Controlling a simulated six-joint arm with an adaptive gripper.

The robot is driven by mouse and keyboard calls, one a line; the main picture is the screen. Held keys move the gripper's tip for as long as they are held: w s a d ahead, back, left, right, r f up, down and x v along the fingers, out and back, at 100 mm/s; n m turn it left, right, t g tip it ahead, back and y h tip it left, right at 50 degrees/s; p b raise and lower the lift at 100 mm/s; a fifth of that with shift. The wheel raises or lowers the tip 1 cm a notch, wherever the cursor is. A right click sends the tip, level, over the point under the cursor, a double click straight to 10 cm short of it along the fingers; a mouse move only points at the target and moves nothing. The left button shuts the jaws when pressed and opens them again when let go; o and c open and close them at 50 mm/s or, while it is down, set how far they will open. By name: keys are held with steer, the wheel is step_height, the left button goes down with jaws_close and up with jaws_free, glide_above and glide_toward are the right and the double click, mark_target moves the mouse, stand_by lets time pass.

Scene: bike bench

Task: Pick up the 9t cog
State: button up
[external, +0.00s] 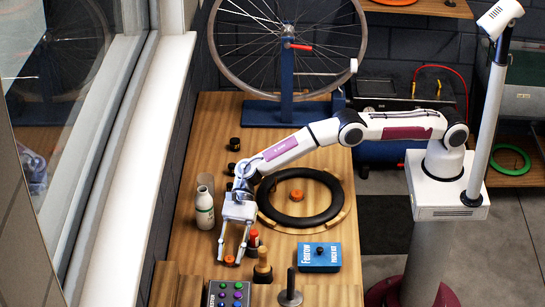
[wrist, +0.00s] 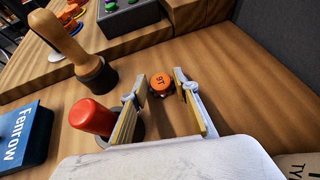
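The 9t cog (wrist: 161,82) is a small dark piece with an orange top marked 9T. In the wrist view it lies on the wooden bench just beyond and between my fingertips. In the external view the cog (external: 229,261) shows as a small orange spot near the lower end of my gripper. My gripper (wrist: 163,94) is open, with one pale-edged finger on each side of the cog and nothing between them that I can see held. The gripper also shows in the external view (external: 234,252), pointing down at the bench. Contact with the cog cannot be told.
A red-topped tool (wrist: 91,118) stands close beside the left finger. A wooden-handled tool (wrist: 71,48) stands farther left, near a blue Fenrow box (wrist: 22,140). A white bottle (external: 204,208) stands left of my gripper. A black tyre (external: 266,206) lies behind. Bare bench lies right of the cog.

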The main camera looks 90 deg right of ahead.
mark_target(231, 255)
steer(key=shift+c, duration=0.4)
steer(key=c, duration=0.5)
steer(key=shift+r, duration=0.1)
steer(key=shift+r, duration=4.9)
